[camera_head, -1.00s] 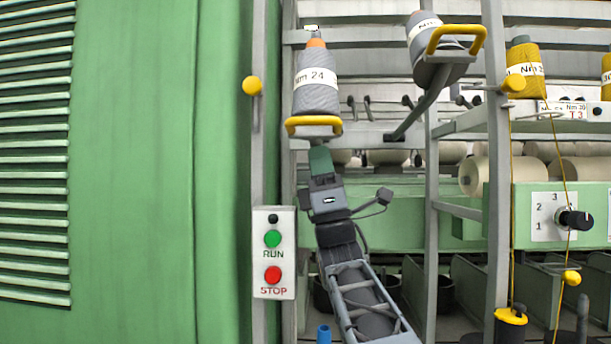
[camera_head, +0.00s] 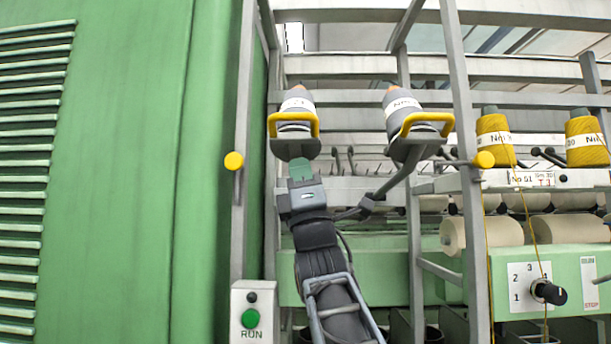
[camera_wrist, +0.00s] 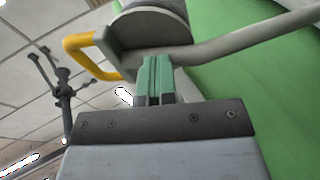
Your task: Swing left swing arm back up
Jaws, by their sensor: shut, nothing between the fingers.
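The left swing arm's holder (camera_head: 297,147) carries a grey yarn cone (camera_head: 296,105) and has a yellow handle (camera_head: 313,122). It stands about level with the right holder (camera_head: 415,147), with its own grey cone (camera_head: 399,110) and yellow handle. My gripper (camera_head: 300,168) is just under the left holder, fingers pointing up. In the wrist view, the green fingers (camera_wrist: 155,68) are together and empty. Their tips meet the underside of the grey swing arm (camera_wrist: 235,45) beside the holder and yellow handle (camera_wrist: 88,55); whether they touch is hard to tell.
A green cabinet (camera_head: 120,200) fills the left. A grey post (camera_head: 242,130) with a yellow knob (camera_head: 234,161) and RUN panel (camera_head: 255,310) stands left of my arm. Another post (camera_head: 460,130), yellow cones (camera_head: 586,138) and a dial (camera_head: 548,292) are right.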

